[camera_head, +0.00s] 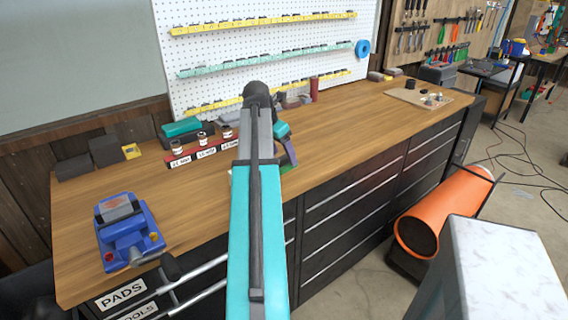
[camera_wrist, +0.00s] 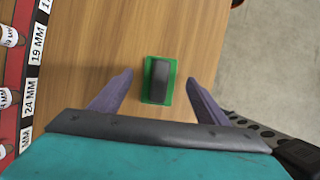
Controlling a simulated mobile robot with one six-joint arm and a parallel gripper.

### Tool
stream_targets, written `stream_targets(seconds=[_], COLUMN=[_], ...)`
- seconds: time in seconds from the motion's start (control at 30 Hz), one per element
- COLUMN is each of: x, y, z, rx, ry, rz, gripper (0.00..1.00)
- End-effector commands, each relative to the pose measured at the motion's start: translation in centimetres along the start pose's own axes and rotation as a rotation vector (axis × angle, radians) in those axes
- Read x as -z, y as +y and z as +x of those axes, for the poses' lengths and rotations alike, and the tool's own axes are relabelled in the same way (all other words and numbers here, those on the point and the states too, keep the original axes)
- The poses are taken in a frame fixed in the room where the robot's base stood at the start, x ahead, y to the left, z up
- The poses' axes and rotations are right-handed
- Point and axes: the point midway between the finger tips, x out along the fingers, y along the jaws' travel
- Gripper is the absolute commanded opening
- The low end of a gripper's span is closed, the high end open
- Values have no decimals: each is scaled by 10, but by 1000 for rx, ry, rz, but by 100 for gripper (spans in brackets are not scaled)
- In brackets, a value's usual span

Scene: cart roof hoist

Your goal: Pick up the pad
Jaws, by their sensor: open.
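The pad (camera_wrist: 160,82) shows in the wrist view as a dark grey block on a green base, lying on the wooden bench top. My gripper (camera_wrist: 162,82) is open, with one purple finger on each side of the pad and a gap to it on both sides. I cannot tell how high the fingers are above the bench.
A red rack (camera_head: 200,152) with size labels and small sockets stands left of my gripper. A blue vise (camera_head: 128,232) sits at the bench's left end. The bench's front edge is close to the pad. A wooden board (camera_head: 432,99) with small parts lies far right.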

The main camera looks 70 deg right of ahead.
Motion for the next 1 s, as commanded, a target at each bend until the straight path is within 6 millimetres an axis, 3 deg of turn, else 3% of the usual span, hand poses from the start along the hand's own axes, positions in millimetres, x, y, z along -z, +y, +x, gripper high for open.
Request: stream_targets(seconds=[0.3, 0.93, 1.0], x=[1, 2, 2], y=[-2, -1, -1], z=[28, 30, 30], rx=[1, -1, -1], ry=[1, 0, 0], rz=[0, -1, -1], gripper=[69, 69, 57])
